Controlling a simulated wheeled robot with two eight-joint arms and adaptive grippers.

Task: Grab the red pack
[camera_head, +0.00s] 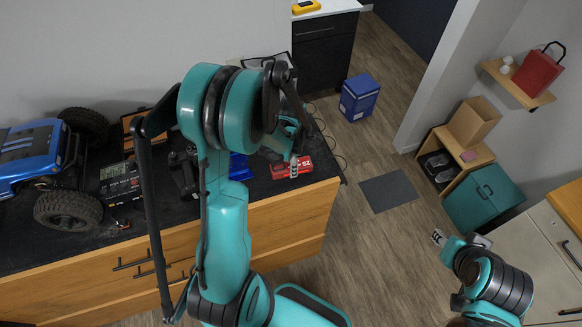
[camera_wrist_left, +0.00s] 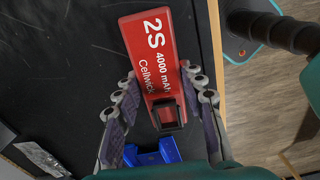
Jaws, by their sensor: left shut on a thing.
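The red pack (camera_head: 304,164) lies near the right front edge of the black worktop, partly covered by my left gripper (camera_head: 293,161). In the left wrist view the red pack (camera_wrist_left: 150,42) has white "2S 4000 mAh" lettering and a black connector at its near end. My left gripper (camera_wrist_left: 162,85) has one finger on each side of the pack's near half and is shut on it. The pack appears to rest on the worktop. My right gripper (camera_head: 440,238) is off to the right over the floor, away from the worktop; its finger opening is unclear.
A blue part (camera_wrist_left: 152,154) lies just nearer than the pack. On the worktop (camera_head: 30,250) to the left are a blue crawler (camera_head: 32,150) and a black charger (camera_head: 120,182).

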